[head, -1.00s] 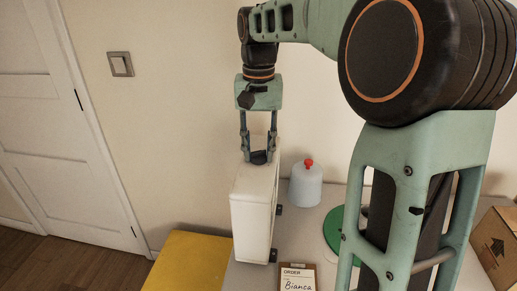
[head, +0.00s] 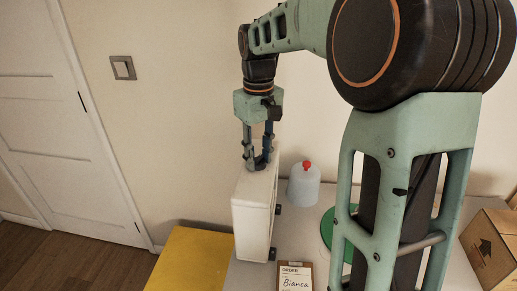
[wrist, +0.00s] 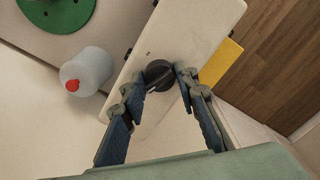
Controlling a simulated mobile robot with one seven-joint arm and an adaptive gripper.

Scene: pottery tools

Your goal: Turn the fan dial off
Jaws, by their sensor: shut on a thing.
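The fan dial is a round black knob (wrist: 158,75) on the top face of a tall white box-shaped housing (head: 253,218). The housing also shows in the wrist view (wrist: 200,28). My gripper (head: 257,165) points down onto the housing's top. In the wrist view its two fingertips (wrist: 164,82) are on either side of the knob, shut on it. A small mark is on the white face beside the knob. In the head view the fingers mostly hide the knob.
A white bottle with a red cap (head: 304,186) stands right of the housing. A green disc (head: 328,228) lies farther right, partly behind my arm. An order card (head: 295,277) is at the front, a yellow surface (head: 190,262) at left, and a cardboard box (head: 492,250) at right.

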